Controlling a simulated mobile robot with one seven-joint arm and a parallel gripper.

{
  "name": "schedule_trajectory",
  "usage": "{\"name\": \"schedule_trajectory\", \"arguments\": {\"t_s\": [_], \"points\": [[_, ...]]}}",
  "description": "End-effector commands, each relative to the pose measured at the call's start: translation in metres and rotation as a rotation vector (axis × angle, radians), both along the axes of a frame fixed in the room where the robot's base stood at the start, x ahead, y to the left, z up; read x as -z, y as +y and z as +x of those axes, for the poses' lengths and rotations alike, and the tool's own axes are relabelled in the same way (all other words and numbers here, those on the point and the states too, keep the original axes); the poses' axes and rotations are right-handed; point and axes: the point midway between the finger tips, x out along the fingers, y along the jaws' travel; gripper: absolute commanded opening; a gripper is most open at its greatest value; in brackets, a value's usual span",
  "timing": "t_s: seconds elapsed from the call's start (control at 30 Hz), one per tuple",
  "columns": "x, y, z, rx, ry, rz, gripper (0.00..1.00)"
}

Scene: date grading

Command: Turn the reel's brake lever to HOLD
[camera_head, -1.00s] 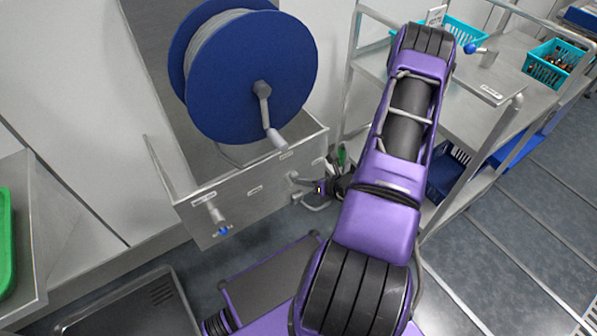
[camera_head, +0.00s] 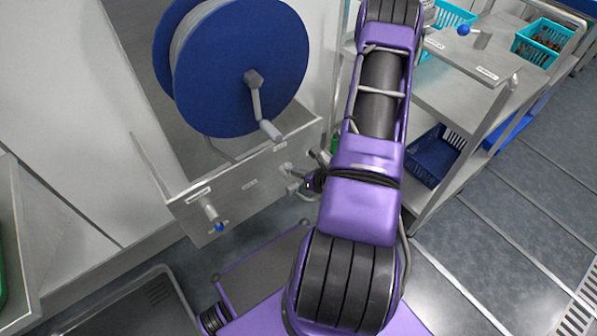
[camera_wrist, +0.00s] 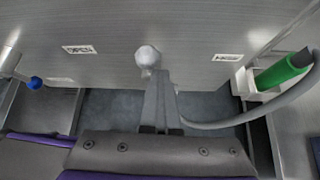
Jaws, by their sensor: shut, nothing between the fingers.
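The blue reel (camera_head: 225,85) stands above a grey metal panel (camera_head: 235,205). A pale round knob (camera_wrist: 148,57), which looks like the end of the brake lever, sits on the panel; in the head view it appears near my gripper (camera_head: 308,184). In the wrist view my gripper (camera_wrist: 161,108) is shut and empty, its tips just below the knob; I cannot tell if they touch it. A label reading OPEN (camera_wrist: 78,49) is left of the knob, and one that looks like HOLD (camera_wrist: 228,58) is right. The lever's shaft and angle are hidden.
A blue-handled valve (camera_head: 217,224) is on the panel's left and a green nozzle (camera_wrist: 282,72) with a grey hose is on its right. The reel's crank (camera_head: 262,112) juts out above. A steel shelf cart (camera_head: 455,115) with baskets stands right of my arm.

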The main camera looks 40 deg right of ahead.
Motion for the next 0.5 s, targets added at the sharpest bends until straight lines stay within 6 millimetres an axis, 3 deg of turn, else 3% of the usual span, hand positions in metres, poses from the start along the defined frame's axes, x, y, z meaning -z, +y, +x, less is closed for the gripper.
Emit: {"name": "schedule_trajectory", "arguments": {"t_s": [0.03, 0.17, 0.5], "points": [[0.000, 0.014, 0.001, -0.026, -0.001, 0.019, 0.00], [0.001, 0.013, 0.001, -0.026, 0.001, 0.019, 0.00], [0.019, -0.024, -0.010, -0.016, 0.005, 0.008, 0.00]]}}
